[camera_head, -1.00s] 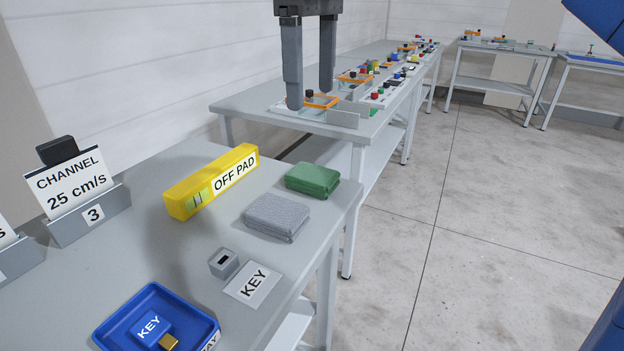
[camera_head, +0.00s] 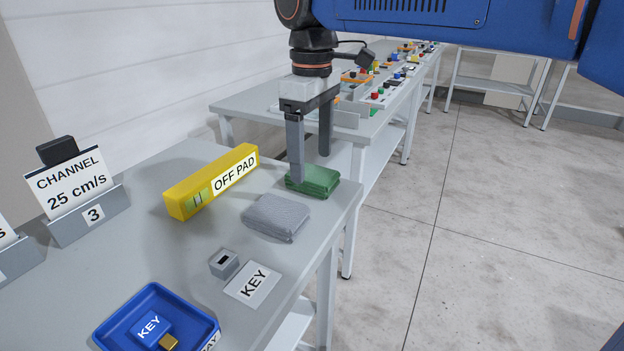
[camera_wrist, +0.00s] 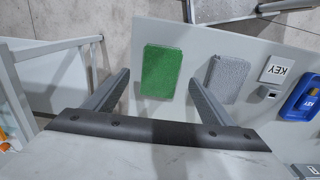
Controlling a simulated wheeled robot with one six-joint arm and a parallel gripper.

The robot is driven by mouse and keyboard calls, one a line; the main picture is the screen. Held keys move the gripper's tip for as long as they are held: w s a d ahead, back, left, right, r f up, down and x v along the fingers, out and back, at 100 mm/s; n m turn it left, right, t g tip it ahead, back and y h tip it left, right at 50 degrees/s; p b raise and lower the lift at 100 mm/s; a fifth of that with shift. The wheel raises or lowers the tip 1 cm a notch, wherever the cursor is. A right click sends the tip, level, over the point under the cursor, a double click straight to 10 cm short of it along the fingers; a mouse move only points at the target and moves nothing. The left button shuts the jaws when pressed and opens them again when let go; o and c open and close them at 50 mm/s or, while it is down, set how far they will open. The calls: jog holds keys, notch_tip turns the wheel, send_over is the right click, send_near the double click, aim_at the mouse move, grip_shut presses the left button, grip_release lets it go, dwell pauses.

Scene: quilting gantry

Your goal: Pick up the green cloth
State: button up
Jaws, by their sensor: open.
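The green cloth (camera_head: 318,182) lies folded on the grey table, near its far right corner. It also shows in the wrist view (camera_wrist: 161,72), as a green rectangle ahead of the fingers and between their lines. My gripper (camera_head: 312,170) is open and empty, its fingers pointing down at the cloth. In the head view the left finger overlaps the cloth's left edge and the other ends behind it. I cannot tell whether either finger touches the cloth.
A folded grey cloth (camera_head: 276,217) lies close beside the green one. A yellow OFF PAD bar (camera_head: 211,181) lies to the left. A KEY card (camera_head: 252,284), a small grey block (camera_head: 223,262) and a blue tray (camera_head: 118,323) are nearer. The table's right edge is close to both cloths.

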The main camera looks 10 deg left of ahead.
aim_at(312, 172)
jog(key=shift+f, duration=1.45)
jog(key=c, duration=1.1)
jog(key=shift+c, duration=0.2)
jog(key=shift+r, duration=0.15)
notch_tip(312, 172, up, 10)
